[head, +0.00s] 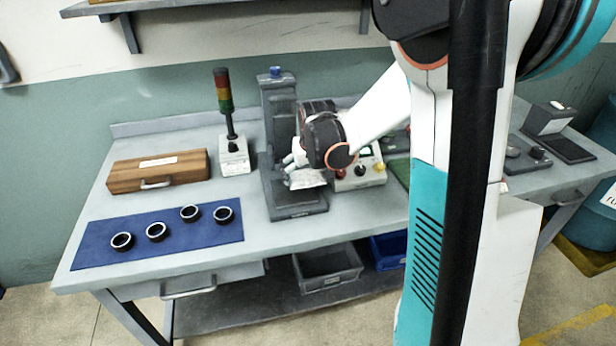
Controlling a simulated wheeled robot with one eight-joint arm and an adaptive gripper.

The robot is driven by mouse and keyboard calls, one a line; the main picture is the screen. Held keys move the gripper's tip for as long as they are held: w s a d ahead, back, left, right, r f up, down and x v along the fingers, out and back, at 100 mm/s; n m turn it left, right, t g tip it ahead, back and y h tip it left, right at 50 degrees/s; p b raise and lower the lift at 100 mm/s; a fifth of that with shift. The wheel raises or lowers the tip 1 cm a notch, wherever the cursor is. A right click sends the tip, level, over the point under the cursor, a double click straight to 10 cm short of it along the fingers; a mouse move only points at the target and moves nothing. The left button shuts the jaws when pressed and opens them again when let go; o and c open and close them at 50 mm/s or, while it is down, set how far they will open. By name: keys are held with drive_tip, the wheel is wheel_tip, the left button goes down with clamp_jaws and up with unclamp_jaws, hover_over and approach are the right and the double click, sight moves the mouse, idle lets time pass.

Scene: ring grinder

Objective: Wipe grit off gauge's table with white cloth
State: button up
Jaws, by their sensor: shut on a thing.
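The gauge (279,115) is a grey upright column with a blue knob on top, standing near the middle of the bench. Its table (298,203) is the dark grey flat base at the front. My gripper (297,173) is over this table, shut on the white cloth (308,180). The cloth hangs crumpled below the fingers, at or just above the table; I cannot tell whether it touches. My wrist hides part of the gauge. No grit can be made out at this size.
Left of the gauge are a signal light (233,150), a wooden case (158,170) and a blue mat (90,249) with several dark rings. A control box (362,178) stands close on the right. Grey (328,280) and blue bins sit on the shelf below.

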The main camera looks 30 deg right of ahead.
drive_tip(key=shift+w+d+r+p, duration=0.1)
drive_tip(key=shift+d+r+p, duration=0.1)
drive_tip(key=shift+r+p, duration=0.5)
drive_tip(key=shift+a+r+p, duration=0.1)
drive_tip(key=shift+r+p, duration=0.8)
drive_tip(key=shift+r, duration=1)
